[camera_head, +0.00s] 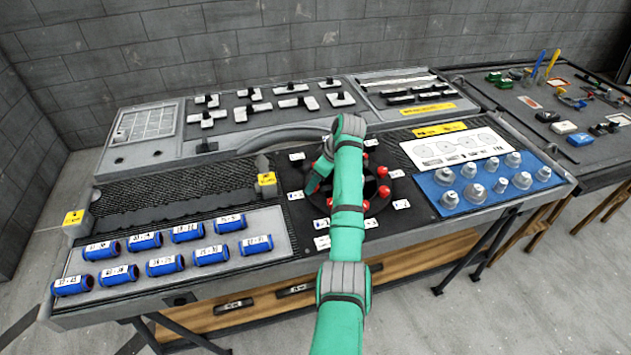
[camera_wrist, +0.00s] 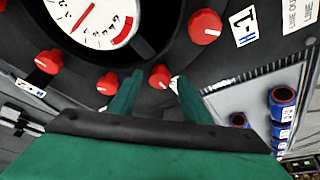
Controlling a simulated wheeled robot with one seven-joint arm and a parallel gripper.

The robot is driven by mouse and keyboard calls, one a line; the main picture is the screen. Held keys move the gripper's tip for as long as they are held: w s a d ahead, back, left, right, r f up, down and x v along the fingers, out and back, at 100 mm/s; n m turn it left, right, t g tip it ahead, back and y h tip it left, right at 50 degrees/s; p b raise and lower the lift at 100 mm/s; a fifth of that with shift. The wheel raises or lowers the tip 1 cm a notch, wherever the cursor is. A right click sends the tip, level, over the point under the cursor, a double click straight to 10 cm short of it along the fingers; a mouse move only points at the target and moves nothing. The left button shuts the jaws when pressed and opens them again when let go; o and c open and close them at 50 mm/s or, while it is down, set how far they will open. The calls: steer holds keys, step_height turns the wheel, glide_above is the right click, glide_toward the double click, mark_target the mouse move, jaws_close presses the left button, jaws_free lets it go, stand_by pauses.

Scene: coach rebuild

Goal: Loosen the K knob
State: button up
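Several red knobs with white label cards ring a round dark gauge panel (camera_head: 398,187). In the wrist view my gripper (camera_wrist: 158,80) points at one red knob (camera_wrist: 159,76). Its two green fingers are apart, one on each side of that knob in the picture; I cannot tell whether they touch it. A white card beside it is mostly hidden behind the right finger, so its letter is unreadable and I cannot tell which knob is K. Another red knob (camera_wrist: 205,26) sits up right by a card, and one (camera_wrist: 48,62) at left. In the head view my arm hides part of the panel.
Blue labelled cylinders (camera_head: 160,266) fill the tray left of the panel. Grey metal caps (camera_head: 477,193) stand on a blue mat at right. A yellow tag block (camera_head: 266,184) stands close to the panel's left side. A gauge dial (camera_wrist: 95,20) shows at top left.

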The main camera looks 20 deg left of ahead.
steer(key=v, duration=1)
steer(key=shift+d+r, duration=0.2)
steer(key=shift+r, duration=0.2)
